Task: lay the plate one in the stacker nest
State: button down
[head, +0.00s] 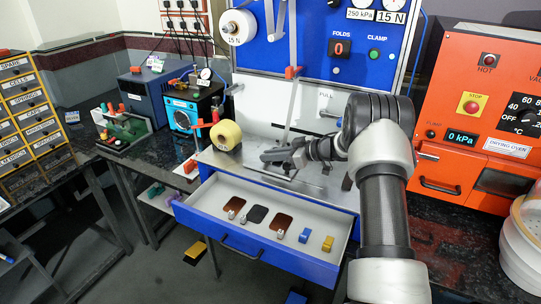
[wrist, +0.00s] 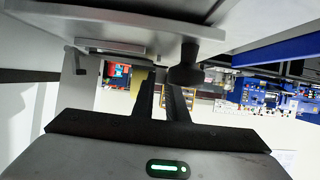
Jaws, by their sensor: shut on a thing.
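Three thin plates lie in the open drawer in the head view: a brown one (head: 234,205), a black one (head: 257,213) and another brown one (head: 281,221). I cannot read which is plate one. My gripper (head: 268,156) is above the metal bed (head: 235,166) of the blue stacker machine, where the nest is not clearly visible. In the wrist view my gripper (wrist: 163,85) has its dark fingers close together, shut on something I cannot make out. A dark round knob (wrist: 186,72) is close beside the fingertips.
The blue drawer (head: 250,247) juts out below the bed, with blue (head: 305,235) and yellow (head: 327,243) blocks inside. A yellow roll (head: 226,134) is left of the gripper. A thin upright strip (head: 293,105) rises behind it. An orange oven (head: 470,120) stands at right.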

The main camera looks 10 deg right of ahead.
jog(key=shift+f, duration=0.5)
dwell(0.7)
jog(key=c, duration=1.7)
grip_release()
